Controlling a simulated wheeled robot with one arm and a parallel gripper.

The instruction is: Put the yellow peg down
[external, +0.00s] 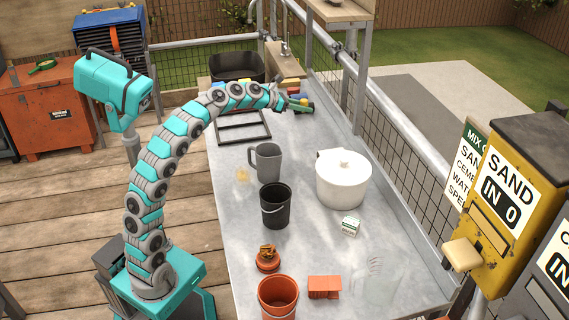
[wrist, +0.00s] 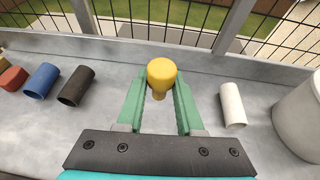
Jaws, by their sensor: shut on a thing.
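The yellow peg (wrist: 161,74) has a wide rounded top and a narrower lower part. In the wrist view it stands upright between the tips of the green fingers of my gripper (wrist: 161,97), which is shut on it. Its lower end is close to the grey worktop (wrist: 115,112); I cannot tell whether it touches. In the external view my gripper (external: 301,107) is low over the far right part of the worktop, where the peg is too small to make out clearly.
A blue peg (wrist: 41,80), a black peg (wrist: 76,86) and a red piece (wrist: 13,79) lie to the left in the wrist view. A white cylinder (wrist: 232,105) lies to the right, beside a white pot (wrist: 300,115). Mesh railing (wrist: 250,22) runs behind.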

